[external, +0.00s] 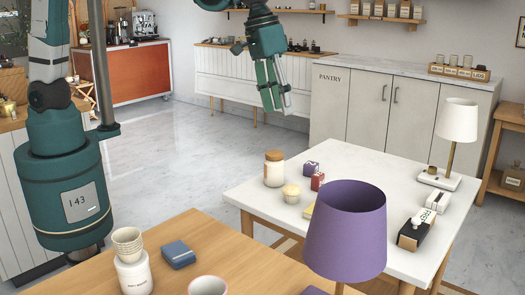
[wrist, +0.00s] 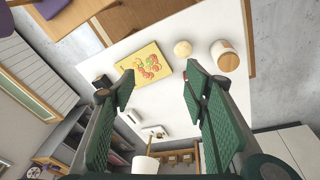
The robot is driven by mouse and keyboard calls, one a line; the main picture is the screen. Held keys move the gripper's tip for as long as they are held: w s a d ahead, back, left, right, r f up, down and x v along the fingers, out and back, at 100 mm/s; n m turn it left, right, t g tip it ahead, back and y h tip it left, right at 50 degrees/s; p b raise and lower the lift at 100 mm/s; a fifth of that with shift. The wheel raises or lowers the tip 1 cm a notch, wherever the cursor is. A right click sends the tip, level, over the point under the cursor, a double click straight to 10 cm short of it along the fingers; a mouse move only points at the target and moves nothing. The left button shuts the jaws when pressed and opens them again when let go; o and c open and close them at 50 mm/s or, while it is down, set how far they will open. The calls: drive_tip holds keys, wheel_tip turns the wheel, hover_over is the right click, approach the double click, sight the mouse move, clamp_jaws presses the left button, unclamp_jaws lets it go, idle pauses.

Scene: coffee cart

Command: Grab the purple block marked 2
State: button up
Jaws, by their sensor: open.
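A small purple block (external: 310,168) lies on the white table (external: 370,173) in the external view, just behind a small red block (external: 318,181). Its marking is too small to read. My gripper (external: 277,105) is open and empty in the air, above and to the left of the blocks in the picture. In the wrist view the open fingers (wrist: 160,88) point at the white tabletop. The purple block cannot be made out there; the right finger covers part of the table.
A jar (external: 274,168) and a muffin-like item (external: 291,193) stand left of the blocks. A purple lamp (external: 346,230) rises in front. A white lamp (external: 457,120) stands at the right. A patterned yellow board (wrist: 146,66) lies on the white table.

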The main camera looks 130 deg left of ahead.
drive_tip(key=s+a+f+n+g+b, duration=0.1)
drive_tip(key=a+f+n, duration=0.1)
drive_tip(key=a+f, duration=0.5)
drive_tip(key=s+a+f+n, duration=0.15)
drive_tip(key=a+f, duration=0.25)
drive_tip(key=a, duration=0.5)
drive_tip(key=n+g+h, duration=0.1)
drive_tip(key=n, duration=0.3)
hover_over(311, 164)
drive_tip(key=shift+m, duration=0.25)
drive_tip(key=f, duration=1.1)
drive_tip(key=shift+a+f+b, duration=0.2)
drive_tip(key=shift+f+b, duration=0.05)
drive_tip(key=shift+b, duration=0.15)
drive_tip(key=shift+s, duration=0.1)
drive_tip(key=shift+f, duration=0.15)
drive_tip(key=shift+f, duration=1.15)
drive_tip(key=shift+f+b, duration=0.65)
drive_tip(key=shift+f, duration=1.95)
drive_tip(key=c, duration=1)
